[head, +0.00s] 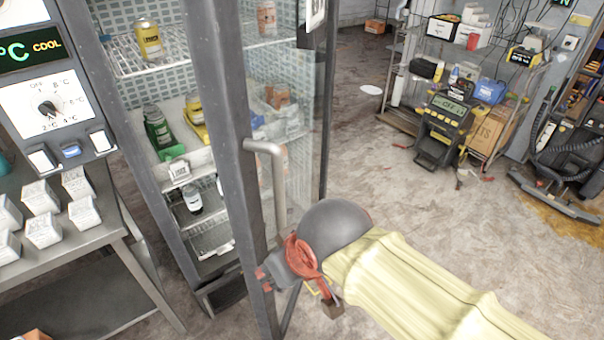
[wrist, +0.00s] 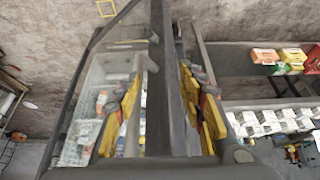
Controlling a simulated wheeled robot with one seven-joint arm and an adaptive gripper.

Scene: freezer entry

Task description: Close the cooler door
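The cooler door (head: 228,130) stands open in the head view, a grey-framed glass panel with a bent bar handle (head: 278,190). The cooler (head: 125,165) behind it shows bottles and boxes on its shelves. My gripper (head: 278,274) is at the lower part of the door's frame, below the handle, and is partly hidden by the frame and my wrist. In the wrist view, the yellow, red and grey fingers of my gripper (wrist: 163,105) stand wide apart, with a dark grey upright between them. I cannot tell whether they touch it.
A steel table (head: 70,225) with white boxes stands at the left, beside the cooler. At the back right are a loaded wire rack (head: 400,75) and a yellow-black machine (head: 443,125). The floor (head: 385,195) between the door and the rack is mostly clear.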

